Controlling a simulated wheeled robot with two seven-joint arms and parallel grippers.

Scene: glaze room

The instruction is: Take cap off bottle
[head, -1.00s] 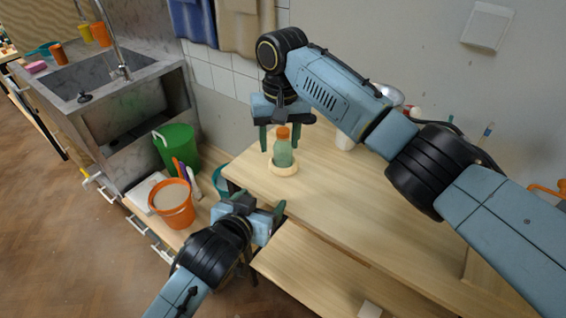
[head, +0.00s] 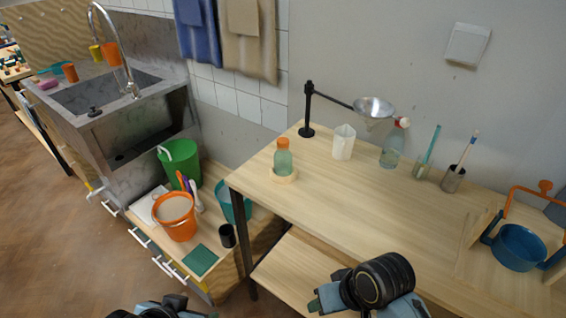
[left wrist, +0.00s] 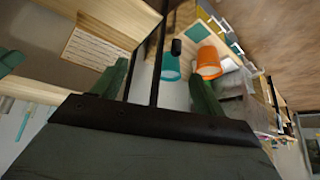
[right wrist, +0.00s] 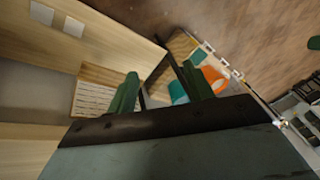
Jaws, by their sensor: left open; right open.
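The bottle (head: 283,162) is translucent green and stands upright at the table's left end. Its orange cap (head: 283,143) sits on its neck. Its base is in a pale round ring (head: 284,177). My right gripper (head: 318,300) is low at the front of the table, well apart from the bottle. My left gripper is at the bottom edge of the head view, mostly cut off. In the left wrist view my left gripper (left wrist: 158,88) is open with nothing between its fingers. In the right wrist view my right gripper (right wrist: 160,90) is also open and empty.
An orange bucket (head: 175,217) and a green bucket (head: 181,160) stand at left. The table's middle is clear.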

